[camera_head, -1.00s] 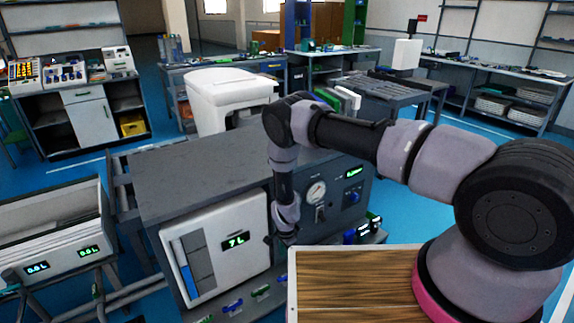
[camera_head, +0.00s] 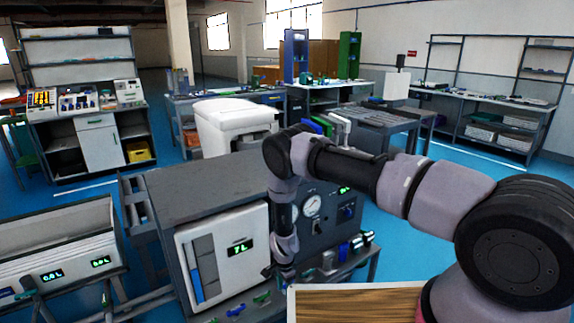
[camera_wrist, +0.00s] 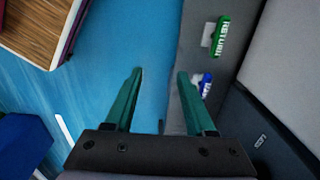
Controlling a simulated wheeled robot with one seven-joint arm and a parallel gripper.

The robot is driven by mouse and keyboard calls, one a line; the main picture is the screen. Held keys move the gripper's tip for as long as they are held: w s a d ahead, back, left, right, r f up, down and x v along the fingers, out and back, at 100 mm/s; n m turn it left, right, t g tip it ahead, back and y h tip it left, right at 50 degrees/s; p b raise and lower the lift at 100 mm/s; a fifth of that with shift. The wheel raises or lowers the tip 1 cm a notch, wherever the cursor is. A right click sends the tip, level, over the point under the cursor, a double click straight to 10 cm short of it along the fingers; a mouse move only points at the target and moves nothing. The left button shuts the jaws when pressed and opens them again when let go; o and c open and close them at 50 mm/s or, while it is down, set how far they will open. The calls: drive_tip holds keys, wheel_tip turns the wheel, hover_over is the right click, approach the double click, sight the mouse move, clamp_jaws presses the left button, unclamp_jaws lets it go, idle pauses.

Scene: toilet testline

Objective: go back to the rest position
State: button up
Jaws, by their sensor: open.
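My gripper (camera_wrist: 160,80) is open and empty in the wrist view. Its two green fingers stand apart, with blue floor and the grey edge of a test bench below them. In the head view my arm reaches left and bends down at the front of the grey test bench (camera_head: 200,166). The gripper's end there is small and low by the bench's front ledge, and its fingers cannot be made out. A green RETURN label (camera_wrist: 222,36) and a blue tag (camera_wrist: 205,84) lie on the ledge to the right of the fingers in the wrist view.
The bench holds a white panel reading 7 L (camera_head: 228,255) and a pressure gauge (camera_head: 312,204). A white toilet (camera_head: 232,125) stands behind it. A wooden-topped surface (camera_head: 355,305) is at the front. Blue floor is free at right.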

drive_tip(key=w+d+r+n+t+y, duration=0.1)
drive_tip(key=w+r, duration=0.3)
drive_tip(key=r, duration=0.9)
drive_tip(key=w+d+r+y, duration=0.1)
drive_tip(key=w+r, duration=0.2)
drive_tip(key=r, duration=0.9)
drive_tip(key=w+d+r+n+t+y, duration=0.1)
drive_tip(key=w+r, duration=0.3)
drive_tip(key=r, duration=0.9)
drive_tip(key=s+d+r+n, duration=0.1)
drive_tip(key=d+r, duration=0.1)
drive_tip(key=r, duration=0.5)
drive_tip(key=s+d+r, duration=0.1)
drive_tip(key=d+r, duration=0.2)
drive_tip(key=r, duration=0.4)
drive_tip(key=s+d+r+n+t, duration=0.1)
drive_tip(key=s+d+r, duration=0.45)
drive_tip(key=r, duration=0.45)
drive_tip(key=s+d+r+n+t, duration=0.1)
drive_tip(key=s+d+r+t, duration=0.1)
drive_tip(key=s+d+r, duration=0.45)
drive_tip(key=s+d+r+n+t, duration=0.1)
drive_tip(key=s+d+r, duration=0.2)
drive_tip(key=s, duration=0.6)
drive_tip(key=s+d+r+n+t+h, duration=0.1)
drive_tip(key=s+d+r, duration=0.1)
drive_tip(key=s, duration=0.7)
drive_tip(key=shift+d+r, duration=0.4)
drive_tip(key=shift+r, duration=0.5)
